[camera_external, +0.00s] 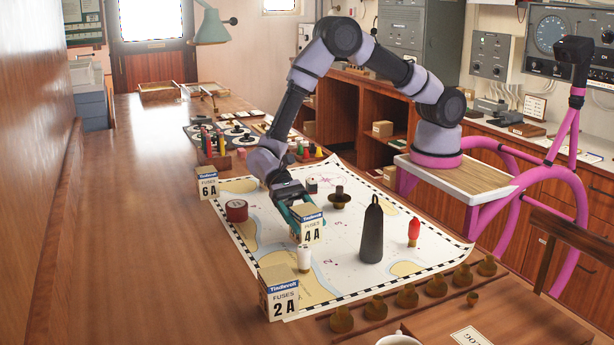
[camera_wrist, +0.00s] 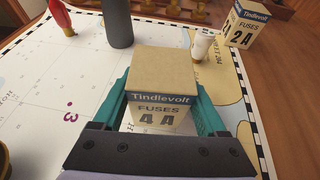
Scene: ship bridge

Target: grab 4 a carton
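The cream fuse carton marked 4 A (camera_external: 308,229), with a blue band, is over the chart in the middle of the table. My gripper (camera_external: 303,213) reaches down to it from behind. In the wrist view the same carton (camera_wrist: 162,95) sits between the teal fingers of my gripper (camera_wrist: 163,92), one against each side, with no clear gap. Its label faces the palm. I cannot tell whether its underside touches the chart. The 2 A carton (camera_external: 279,292) stands at the chart's near left corner. The 6 A carton (camera_external: 207,184) stands at its far left.
The table's left side is clear.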

